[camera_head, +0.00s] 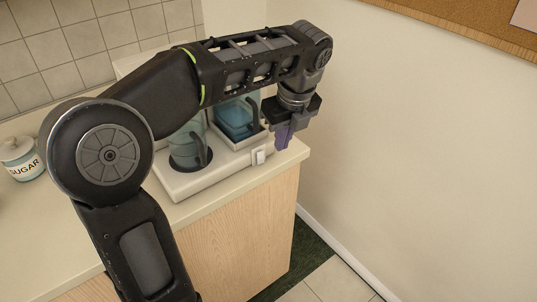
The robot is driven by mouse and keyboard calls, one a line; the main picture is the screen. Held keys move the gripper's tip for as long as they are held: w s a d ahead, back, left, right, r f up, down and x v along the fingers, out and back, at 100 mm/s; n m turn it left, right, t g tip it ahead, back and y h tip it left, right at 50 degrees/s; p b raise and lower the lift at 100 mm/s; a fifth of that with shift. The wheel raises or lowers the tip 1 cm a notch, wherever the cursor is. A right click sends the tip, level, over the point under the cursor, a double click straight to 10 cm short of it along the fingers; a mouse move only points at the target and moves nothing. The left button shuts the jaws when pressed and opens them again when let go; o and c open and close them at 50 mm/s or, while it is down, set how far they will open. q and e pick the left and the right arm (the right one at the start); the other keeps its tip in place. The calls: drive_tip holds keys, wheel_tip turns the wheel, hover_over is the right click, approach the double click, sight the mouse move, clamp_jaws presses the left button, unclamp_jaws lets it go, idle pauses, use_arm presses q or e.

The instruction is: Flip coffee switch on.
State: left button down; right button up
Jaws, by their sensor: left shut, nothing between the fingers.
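The coffee machine (184,188) is a cream unit standing on the counter near its right end. Two bluish glass jugs sit on it, the front one (184,150) and the rear one (236,118). A small white switch (259,157) is on its front face near the right corner. I cannot tell whether it is on or off. My left gripper (284,142) is shut and empty, pointing down just above and to the right of the switch. My left arm hides the upper part of the machine. My right gripper is not in view.
A sugar jar (20,160) stands on the counter (190,212) at the far left. A tiled wall (60,45) is behind. A plain wall (400,150) stands to the right, with open floor (335,282) between it and the wooden cabinet (235,245).

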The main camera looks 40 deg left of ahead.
sight(260, 158)
use_arm(q)
drive_tip(key=a+f, duration=0.1)
drive_tip(key=f, duration=0.2)
drive_tip(key=w+a+f, duration=0.1)
drive_tip(key=a+f, duration=0.1)
drive_tip(key=f, duration=0.1)
drive_tip(key=w+a+f+p, duration=0.1)
drive_tip(key=a+f, duration=0.1)
drive_tip(key=f, duration=0.1)
drive_tip(key=shift+w+a+f, duration=0.15)
drive_tip(key=shift+w+f, duration=0.05)
drive_tip(key=shift+f, duration=0.2)
drive_tip(key=shift+w+a, duration=0.15)
drive_tip(key=shift+a, duration=0.15)
